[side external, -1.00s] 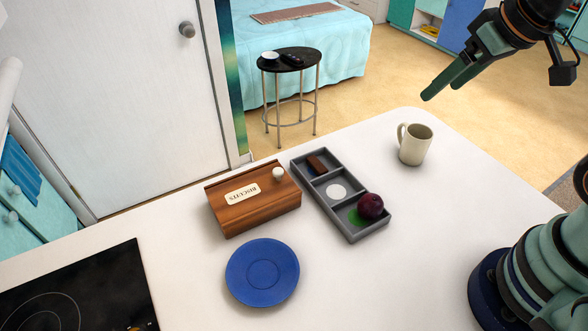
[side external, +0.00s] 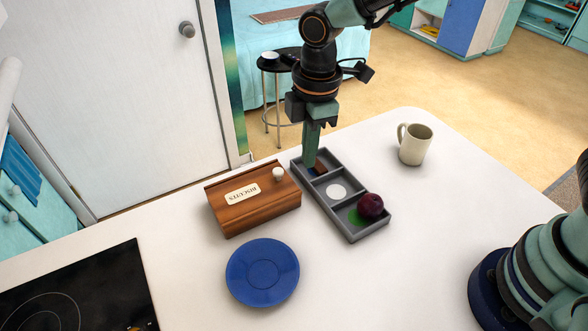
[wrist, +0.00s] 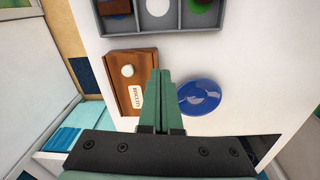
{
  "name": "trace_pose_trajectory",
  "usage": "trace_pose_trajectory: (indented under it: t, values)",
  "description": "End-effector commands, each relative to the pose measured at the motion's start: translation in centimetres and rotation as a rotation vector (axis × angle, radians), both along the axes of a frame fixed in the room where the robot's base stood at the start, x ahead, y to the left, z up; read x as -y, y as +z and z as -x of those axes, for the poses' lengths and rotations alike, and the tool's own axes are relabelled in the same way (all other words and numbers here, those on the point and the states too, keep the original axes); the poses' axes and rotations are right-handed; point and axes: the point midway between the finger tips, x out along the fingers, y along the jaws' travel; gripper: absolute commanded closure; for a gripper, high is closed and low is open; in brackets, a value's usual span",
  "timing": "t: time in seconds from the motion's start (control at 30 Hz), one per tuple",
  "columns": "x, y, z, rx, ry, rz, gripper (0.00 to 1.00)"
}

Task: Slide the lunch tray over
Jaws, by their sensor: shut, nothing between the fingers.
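The grey lunch tray (side external: 352,239) lies on the white counter and has three compartments. It also shows at the top of the wrist view (wrist: 155,33), cut off by the frame. The far compartment holds a brown block (side external: 321,169), partly hidden by my fingers in the side view. The middle one has a white disc (side external: 336,191). The near one has a dark purple fruit (side external: 370,205) beside a green patch. My gripper (side external: 311,164) is shut and empty, pointing down. Its fingertips overlap the tray's far end in the side view; I cannot tell whether they touch it.
A wooden biscuit box (side external: 254,199) with a white knob stands close to the tray's left. A blue plate (side external: 262,272) lies in front of the box. A cream mug (side external: 414,145) stands right of the tray. A black hob (side external: 80,293) is at lower left.

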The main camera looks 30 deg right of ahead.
Motion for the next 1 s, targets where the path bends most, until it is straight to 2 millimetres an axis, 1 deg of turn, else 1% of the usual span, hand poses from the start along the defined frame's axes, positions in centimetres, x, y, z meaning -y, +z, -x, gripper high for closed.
trace_pose_trajectory:
  t: [0.03, 0.1, 0.2, 0.3, 0.37, 0.47, 0.8, 0.87, 1.0]
  values:
    - [-0.9, -1.0, 0.2, -0.016, 0.051, 0.011, 1.0]
    - [-1.8, -1.9, 0.3, -0.029, 0.105, 0.02, 1.0]
    - [-2.4, -2.6, 0.5, -0.04, 0.149, 0.027, 1.0]
    - [-2.6, -3.2, 0.5, -0.042, 0.161, 0.029, 1.0]
    - [-2.6, -3.8, 0.5, -0.043, 0.161, 0.03, 1.0]
    - [-2.5, -5.2, 0.6, -0.045, 0.159, 0.03, 1.0]
    - [-2.5, -11.8, 0.6, -0.047, 0.157, 0.031, 1.0]
    - [-2.5, -12.9, 0.6, -0.045, 0.156, 0.03, 1.0]
    - [-0.4, -12.7, 0.4, -0.041, 0.152, 0.028, 1.0]
